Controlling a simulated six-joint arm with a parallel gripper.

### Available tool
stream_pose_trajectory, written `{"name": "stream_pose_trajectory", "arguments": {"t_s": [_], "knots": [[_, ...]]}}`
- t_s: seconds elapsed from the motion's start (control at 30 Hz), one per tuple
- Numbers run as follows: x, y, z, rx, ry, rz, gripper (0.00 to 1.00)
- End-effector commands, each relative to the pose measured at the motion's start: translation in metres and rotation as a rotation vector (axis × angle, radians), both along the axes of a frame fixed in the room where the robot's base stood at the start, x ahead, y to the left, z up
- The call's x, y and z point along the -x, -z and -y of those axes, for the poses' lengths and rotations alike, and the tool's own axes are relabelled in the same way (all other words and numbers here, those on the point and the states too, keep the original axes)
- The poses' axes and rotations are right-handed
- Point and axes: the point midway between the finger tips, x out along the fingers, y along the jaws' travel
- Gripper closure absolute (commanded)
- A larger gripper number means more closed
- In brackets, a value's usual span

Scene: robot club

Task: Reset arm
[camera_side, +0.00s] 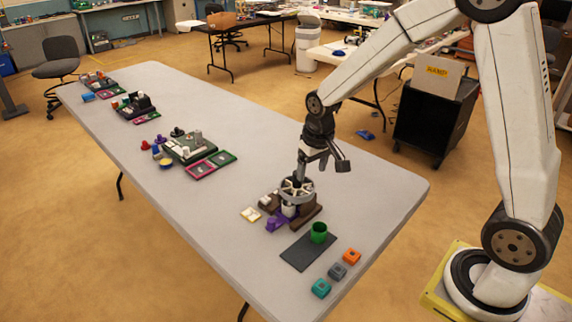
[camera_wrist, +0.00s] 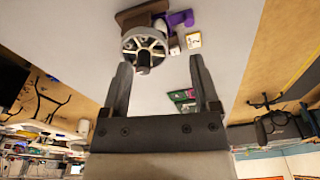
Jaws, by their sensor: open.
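My gripper (camera_wrist: 160,90) is open in the wrist view, with nothing between its two fingers. In the side view my gripper (camera_side: 306,160) hangs over the right half of the long grey table (camera_side: 300,140), just above a round spoked wheel-like part (camera_side: 296,187). That part sits on a brown stand (camera_side: 309,215). In the wrist view the wheel-like part (camera_wrist: 145,46) lies beyond the fingertips, with a dark post at its hub. Whether my fingers touch anything cannot be told from the side view.
Near the stand are a purple piece (camera_side: 277,221), a white-yellow card (camera_side: 250,214), and a green cup (camera_side: 319,232) on a dark mat (camera_side: 300,253). Orange (camera_side: 351,256), grey (camera_side: 337,271) and teal (camera_side: 321,288) blocks lie at the near edge. Several board sets stand farther left.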

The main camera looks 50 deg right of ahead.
Motion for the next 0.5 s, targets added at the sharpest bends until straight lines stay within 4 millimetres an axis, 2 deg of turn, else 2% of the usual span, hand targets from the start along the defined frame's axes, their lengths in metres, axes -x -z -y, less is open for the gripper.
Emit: {"name": "stream_pose_trajectory", "arguments": {"t_s": [0.03,0.3,0.5], "knots": [[0.013,-0.002,-0.006,0.001,-0.019,0.010,0.21],[0.077,-0.002,-0.028,0.010,-0.122,0.069,0.21],[0.114,0.002,-0.038,0.016,-0.177,0.100,0.21]]}}
